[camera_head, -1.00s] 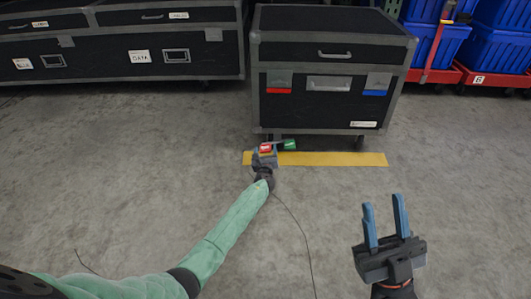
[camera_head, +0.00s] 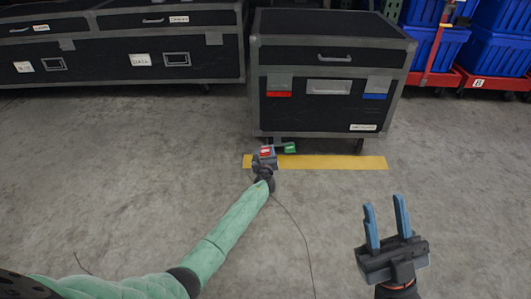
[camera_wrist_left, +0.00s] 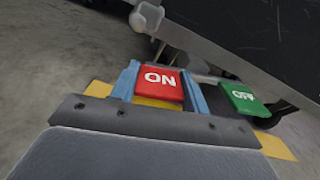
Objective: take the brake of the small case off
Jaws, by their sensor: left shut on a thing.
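The small case (camera_head: 322,62) is black with grey edges and stands on castors at the upper middle of the head view. At its lower front edge are a red ON pedal (camera_wrist_left: 160,84) and a green OFF pedal (camera_wrist_left: 244,101), also seen in the head view as red (camera_head: 265,151) and green (camera_head: 290,147). My left gripper (camera_head: 266,153) is low at the case's front; its blue fingers are shut on the red ON pedal, one at each side. The green pedal is to its right, untouched. My right gripper (camera_head: 387,218) is open and empty above the floor at lower right.
A yellow floor strip (camera_head: 340,162) lies before the case. A long black case (camera_head: 120,65) stands to the left. Blue totes (camera_head: 497,60) on red dollies (camera_head: 490,81) stand at the right. The grey floor in front is clear apart from a thin dark line.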

